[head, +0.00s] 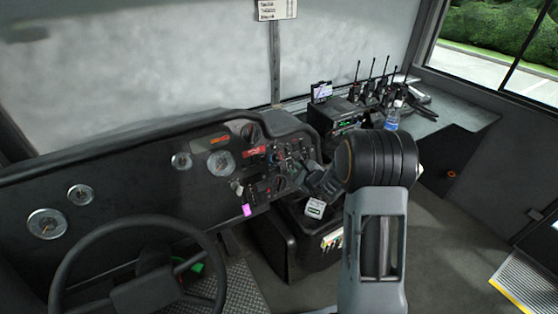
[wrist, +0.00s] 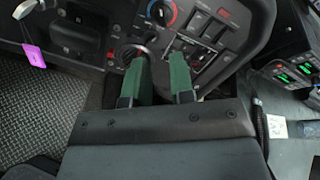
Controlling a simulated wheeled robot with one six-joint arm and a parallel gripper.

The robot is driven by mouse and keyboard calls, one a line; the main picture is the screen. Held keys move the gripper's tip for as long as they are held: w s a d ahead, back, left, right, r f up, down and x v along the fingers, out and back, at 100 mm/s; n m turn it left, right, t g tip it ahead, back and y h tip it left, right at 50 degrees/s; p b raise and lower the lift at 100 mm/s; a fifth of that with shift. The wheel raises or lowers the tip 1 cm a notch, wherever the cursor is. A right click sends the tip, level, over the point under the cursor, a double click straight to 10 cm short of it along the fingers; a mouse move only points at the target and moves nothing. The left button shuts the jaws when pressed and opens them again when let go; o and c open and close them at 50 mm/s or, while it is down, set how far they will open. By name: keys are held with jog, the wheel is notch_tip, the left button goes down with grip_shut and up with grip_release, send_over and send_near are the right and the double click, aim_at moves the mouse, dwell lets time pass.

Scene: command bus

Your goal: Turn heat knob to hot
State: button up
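A round knob with a red and blue dial (wrist: 160,12), which looks like the heat knob, sits on the dashboard panel at the top of the wrist view. A second round black knob (wrist: 131,51) lies below and left of it, partly hidden by my left finger. My gripper (wrist: 158,60) is open, with two green fingers apart and nothing visible between them. The fingers are below the red and blue dial in the picture; I cannot tell whether the left one touches the black knob. In the head view my gripper (head: 318,180) is at the right side of the panel.
Rocker switches (wrist: 204,30) are right of the dial. A pink tag (head: 247,210) hangs from the panel. The steering wheel (head: 140,265) is at lower left. A radio (head: 345,122) and a water bottle (head: 393,116) stand on the right ledge. The floor (head: 445,255) at right is clear.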

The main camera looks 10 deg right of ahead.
aim_at(277, 158)
jog(key=p+x, duration=0.1)
jog(key=x, duration=1.2)
jog(key=shift+w+f+p, duration=0.1)
jog(key=shift+w+p, duration=0.15)
jog(key=shift+p, duration=0.15)
jog(key=shift+c, duration=0.4)
grip_shut()
